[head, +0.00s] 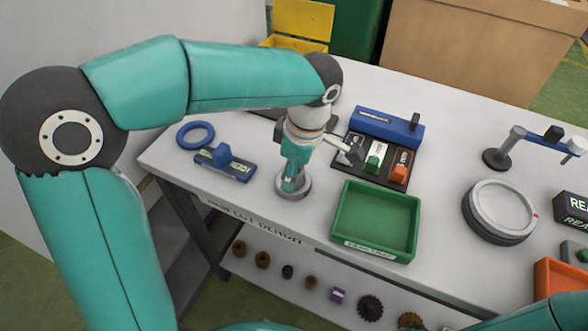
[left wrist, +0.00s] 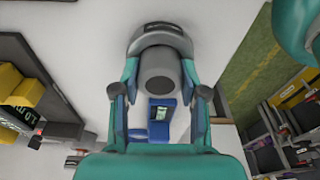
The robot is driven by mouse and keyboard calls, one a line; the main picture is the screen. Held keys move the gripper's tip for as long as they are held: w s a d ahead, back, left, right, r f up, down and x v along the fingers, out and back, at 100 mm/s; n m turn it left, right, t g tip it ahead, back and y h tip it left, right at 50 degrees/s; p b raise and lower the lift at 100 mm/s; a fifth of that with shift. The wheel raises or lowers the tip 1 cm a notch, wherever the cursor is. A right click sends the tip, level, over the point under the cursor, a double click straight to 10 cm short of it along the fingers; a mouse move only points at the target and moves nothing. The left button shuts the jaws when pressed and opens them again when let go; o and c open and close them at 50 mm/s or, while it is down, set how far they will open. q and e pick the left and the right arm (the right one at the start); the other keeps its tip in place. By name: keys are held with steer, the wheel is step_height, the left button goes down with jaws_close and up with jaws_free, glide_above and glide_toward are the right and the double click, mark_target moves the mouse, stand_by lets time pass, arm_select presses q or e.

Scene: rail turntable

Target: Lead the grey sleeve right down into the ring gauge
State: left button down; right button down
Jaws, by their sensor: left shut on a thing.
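The grey sleeve (left wrist: 159,72) is a plain cylinder, seen between the two fingers of my left gripper (left wrist: 159,98) in the left wrist view. My left gripper is shut on it; in the head view the gripper (head: 292,182) points down over the ring gauge. The ring gauge (head: 305,190) is a round grey piece standing on the bench near its front edge. It also shows behind the sleeve in the left wrist view (left wrist: 160,34). The sleeve's lower end overlaps the ring gauge; how deep it sits I cannot tell. My right gripper is out of view.
A blue gauge block (head: 232,166) and a blue ring (head: 195,134) lie left of the ring gauge. A green tray (head: 345,233) stands to its right. A dark rack with a blue bar (head: 385,126) is behind. A round grey turntable (head: 496,208) is farther right.

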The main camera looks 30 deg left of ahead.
mark_target(302, 174)
arm_select(q)
steer(key=shift+f, duration=0.1)
stand_by(0.3)
steer(key=c, duration=0.5)
jaws_free()
steer(key=shift+c, duration=0.2)
step_height(302, 174, up, 12)
steer(key=d, duration=0.1)
steer(key=shift+w+d, duration=0.15)
steer(key=shift+d, duration=0.25)
steer(key=shift+f, duration=0.15)
